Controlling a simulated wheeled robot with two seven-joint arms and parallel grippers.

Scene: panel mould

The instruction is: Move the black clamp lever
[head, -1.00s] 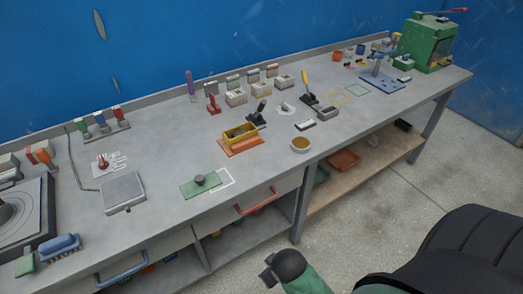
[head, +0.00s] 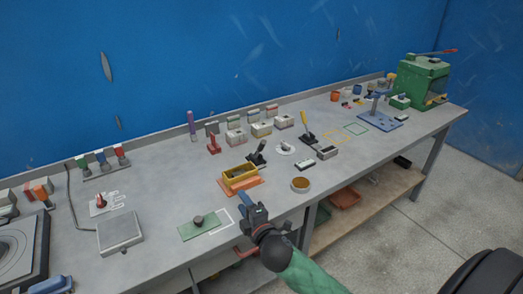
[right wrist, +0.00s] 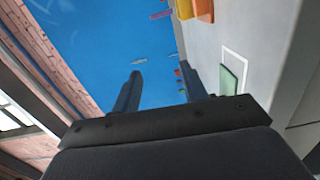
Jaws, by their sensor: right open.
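The black clamp lever (head: 257,154) stands on the bench in the head view, its handle tilted up. It is just behind the right end of a yellow mould box (head: 238,178) on an orange base (head: 247,189). My right gripper (head: 247,200) is over the bench's front edge, in front of the mould and apart from the lever. It is open and empty, and its two fingers show spread in the right wrist view (right wrist: 160,82). I cannot pick out the black lever in the right wrist view. My left gripper is not in view.
A red lever (head: 213,143) and a yellow-handled lever (head: 306,129) stand either side of the black one. A green plate with a dark knob (head: 190,233) lies left of my right gripper.

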